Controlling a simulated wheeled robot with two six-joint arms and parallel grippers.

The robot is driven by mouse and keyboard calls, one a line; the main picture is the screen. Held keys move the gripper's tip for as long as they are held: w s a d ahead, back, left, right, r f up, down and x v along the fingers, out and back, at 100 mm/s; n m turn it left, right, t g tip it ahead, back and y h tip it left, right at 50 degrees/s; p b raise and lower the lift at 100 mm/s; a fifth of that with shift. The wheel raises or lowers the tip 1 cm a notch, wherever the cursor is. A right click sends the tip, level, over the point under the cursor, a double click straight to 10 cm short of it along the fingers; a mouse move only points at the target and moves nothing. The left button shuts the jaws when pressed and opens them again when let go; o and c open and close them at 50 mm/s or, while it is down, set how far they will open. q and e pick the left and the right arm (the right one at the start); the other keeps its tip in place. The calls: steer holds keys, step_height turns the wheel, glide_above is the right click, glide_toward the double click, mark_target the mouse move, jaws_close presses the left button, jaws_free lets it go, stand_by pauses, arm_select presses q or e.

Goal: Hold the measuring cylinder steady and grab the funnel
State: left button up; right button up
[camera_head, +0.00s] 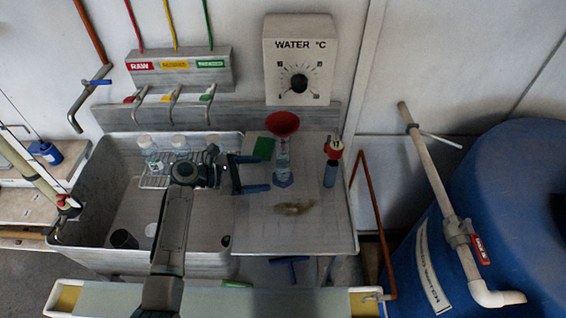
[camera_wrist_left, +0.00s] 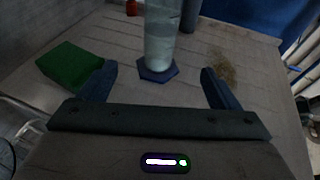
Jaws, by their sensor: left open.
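The measuring cylinder (camera_head: 283,160) stands upright on the drainboard beside the sink, with liquid in it and a blue hexagonal foot. The red funnel (camera_head: 283,123) sits at its top. In the left wrist view the lower part of the cylinder (camera_wrist_left: 160,38) and its foot (camera_wrist_left: 158,74) show ahead of my fingers; the funnel is out of that view. My left gripper (camera_head: 262,173) is open and empty, just left of the cylinder in the head view, apart from it. In the wrist view its blue fingertips (camera_wrist_left: 157,75) lie either side of the cylinder's line. My right gripper is not seen.
A green sponge (camera_head: 264,148) lies left of the cylinder. A bottle with a red top (camera_head: 330,168) stands to its right. A brown stain (camera_head: 294,208) marks the board in front. The sink (camera_head: 90,215) holds a wire rack with several glass bottles. A blue tank (camera_head: 500,220) stands far right.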

mark_target(279, 173)
arm_select(q)
steer(key=b+x, duration=0.1)
steer(key=x, duration=0.2)
steer(key=shift+w+f+b, duration=0.1)
steer(key=shift+f+b, duration=0.2)
steer(key=shift+b, duration=0.1)
steer(key=shift+w+d+p, duration=0.15)
steer(key=shift+d+p, duration=0.1)
steer(key=shift+d, duration=0.25)
steer(key=shift+w+d+p, duration=0.2)
steer(key=shift+d, duration=0.3)
steer(key=shift+w+d+f, duration=0.1)
steer(key=shift+d+f, duration=0.05)
steer(key=shift+d, duration=0.2)
steer(key=shift+d+f, duration=0.1)
steer(key=shift+d, duration=0.15)
steer(key=shift+w+d+f, duration=0.1)
steer(key=shift+w+d, duration=0.05)
steer(key=shift+d, duration=0.15)
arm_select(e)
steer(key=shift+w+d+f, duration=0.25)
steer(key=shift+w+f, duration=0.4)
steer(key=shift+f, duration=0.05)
arm_select(q)
steer(key=c, duration=1.3)
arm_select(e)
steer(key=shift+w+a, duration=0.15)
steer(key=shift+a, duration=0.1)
